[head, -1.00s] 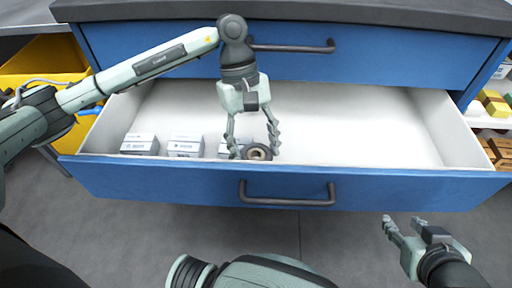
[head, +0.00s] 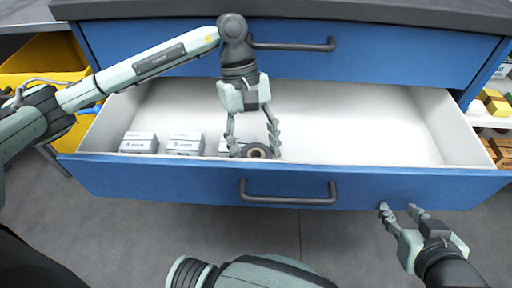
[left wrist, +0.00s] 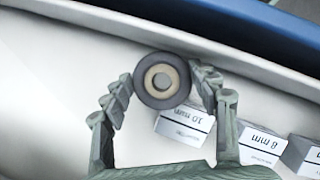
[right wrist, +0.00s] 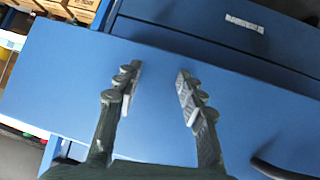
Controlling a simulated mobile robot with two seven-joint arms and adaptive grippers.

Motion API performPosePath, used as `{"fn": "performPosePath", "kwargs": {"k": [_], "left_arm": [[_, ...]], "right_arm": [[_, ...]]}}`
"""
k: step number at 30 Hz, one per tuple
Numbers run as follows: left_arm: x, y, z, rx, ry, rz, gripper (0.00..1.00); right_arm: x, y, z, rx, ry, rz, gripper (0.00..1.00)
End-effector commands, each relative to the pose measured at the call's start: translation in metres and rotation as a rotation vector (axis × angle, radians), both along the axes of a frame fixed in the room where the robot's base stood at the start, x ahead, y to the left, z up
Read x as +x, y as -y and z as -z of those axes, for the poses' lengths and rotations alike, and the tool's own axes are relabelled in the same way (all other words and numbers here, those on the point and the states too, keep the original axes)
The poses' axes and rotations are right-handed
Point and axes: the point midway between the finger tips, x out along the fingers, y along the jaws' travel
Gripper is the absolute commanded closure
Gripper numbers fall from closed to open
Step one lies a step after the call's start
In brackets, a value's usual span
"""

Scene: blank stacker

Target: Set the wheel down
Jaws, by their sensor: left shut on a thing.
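The wheel (head: 257,151) is a dark grey disc with a tan ring and a hole in its middle. It is inside the open drawer close to the front wall, and it also shows in the left wrist view (left wrist: 146,92). My left gripper (head: 254,150) is shut on the wheel, with a finger on each side of it. I cannot tell whether the wheel touches the drawer floor. My right gripper (head: 401,208) is open and empty in front of the drawer's face; its spread fingers show in the right wrist view (right wrist: 157,75).
The open blue drawer (head: 400,185) has a white inside, bare at the middle and right. A yellow bin (head: 35,60) is at left.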

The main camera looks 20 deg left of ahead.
Motion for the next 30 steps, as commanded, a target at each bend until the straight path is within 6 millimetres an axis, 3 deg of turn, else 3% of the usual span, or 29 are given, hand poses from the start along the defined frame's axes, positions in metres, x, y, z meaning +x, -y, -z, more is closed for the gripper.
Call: {"fn": "performPosePath", "kwargs": {"k": [30], "left_arm": [[-0.001, 0.0, 0.005, 0.0, -0.004, 0.002, 0.71]], "right_arm": [[0.006, -0.018, -0.005, 0.041, 0.077, -0.033, 0.6]]}}
